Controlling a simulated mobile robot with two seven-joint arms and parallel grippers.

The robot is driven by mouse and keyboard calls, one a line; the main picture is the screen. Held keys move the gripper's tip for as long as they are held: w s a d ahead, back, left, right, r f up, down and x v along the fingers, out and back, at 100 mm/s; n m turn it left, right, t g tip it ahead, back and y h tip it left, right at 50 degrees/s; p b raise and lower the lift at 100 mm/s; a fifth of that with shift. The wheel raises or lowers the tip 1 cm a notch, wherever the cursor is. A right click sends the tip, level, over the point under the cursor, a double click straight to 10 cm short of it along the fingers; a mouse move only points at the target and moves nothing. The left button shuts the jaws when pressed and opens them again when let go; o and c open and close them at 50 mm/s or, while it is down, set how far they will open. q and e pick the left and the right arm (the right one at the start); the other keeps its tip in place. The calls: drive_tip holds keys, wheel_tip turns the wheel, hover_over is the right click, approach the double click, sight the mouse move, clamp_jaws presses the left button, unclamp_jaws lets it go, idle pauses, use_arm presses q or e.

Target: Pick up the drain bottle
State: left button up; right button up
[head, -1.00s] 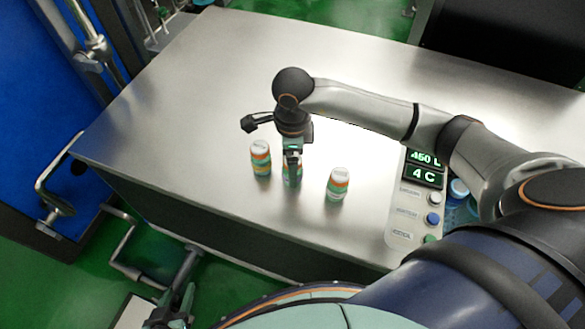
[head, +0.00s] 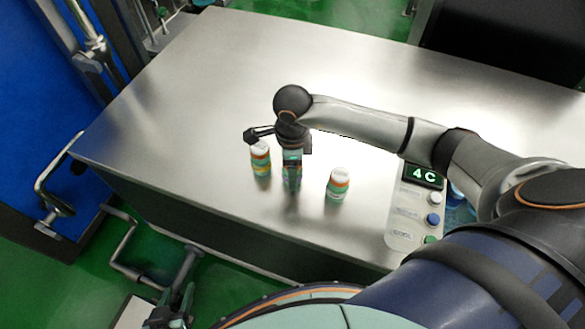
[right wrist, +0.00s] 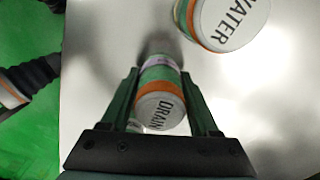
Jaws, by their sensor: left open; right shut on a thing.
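The drain bottle (right wrist: 160,105), with a white cap lettered DRAIN and an orange band, stands between my right gripper's green fingers in the right wrist view. In the head view my right gripper (head: 292,165) is above the table and mostly covers this middle bottle (head: 292,183). The fingers are shut on it. It appears to be still at table level. My left gripper (head: 180,304) is open and low at the bottom left, off the table's front edge.
The water bottle (right wrist: 230,18) stands close by; it is the left bottle (head: 260,158) in the head view. Another banded bottle (head: 337,184) stands to the right. A control panel (head: 412,212) is farther right. The steel table (head: 190,100) is clear at left and back.

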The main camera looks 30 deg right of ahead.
clamp_jaws()
drive_tip(key=shift+r, duration=0.1)
